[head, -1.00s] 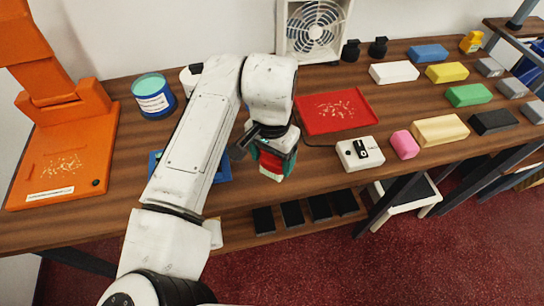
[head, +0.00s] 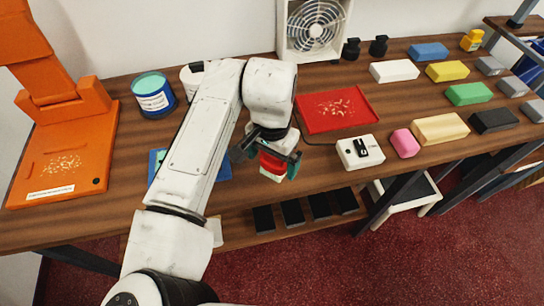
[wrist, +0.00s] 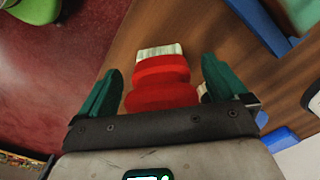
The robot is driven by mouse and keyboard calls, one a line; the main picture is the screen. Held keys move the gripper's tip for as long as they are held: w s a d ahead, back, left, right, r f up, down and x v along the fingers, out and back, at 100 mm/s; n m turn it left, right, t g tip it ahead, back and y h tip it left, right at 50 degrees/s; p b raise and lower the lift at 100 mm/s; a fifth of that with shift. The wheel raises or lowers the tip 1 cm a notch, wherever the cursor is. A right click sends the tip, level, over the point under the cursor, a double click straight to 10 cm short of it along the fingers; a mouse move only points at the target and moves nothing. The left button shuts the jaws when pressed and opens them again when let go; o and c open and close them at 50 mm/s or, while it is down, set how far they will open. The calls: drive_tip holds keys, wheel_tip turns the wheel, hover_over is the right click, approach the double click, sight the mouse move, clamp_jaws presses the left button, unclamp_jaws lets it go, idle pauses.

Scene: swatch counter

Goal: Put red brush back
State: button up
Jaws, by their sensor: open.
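The red brush (head: 272,163) is below my wrist near the front edge of the wooden counter, in the head view. In the wrist view the brush (wrist: 162,82) has a red body and pale bristles pointing away from my palm. My gripper (wrist: 161,84) is open, with one teal finger on each side of the brush and narrow gaps between. In the head view my gripper (head: 270,157) shows its fingers spread around the brush. Whether the brush rests on the counter cannot be told. A blue piece (head: 222,171) is mostly hidden behind my arm.
A red tray (head: 310,122) with shavings lies behind my gripper. A white box with a black switch (head: 345,154) and a pink block (head: 405,143) are to the right. Several coloured blocks lie farther right. An orange machine (head: 75,140) and a paint tin (head: 153,100) stand left.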

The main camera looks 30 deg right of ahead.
wheel_tip(320, 180, up, 12)
drive_tip(key=shift+r, duration=0.15)
idle(0.4)
idle(1.5)
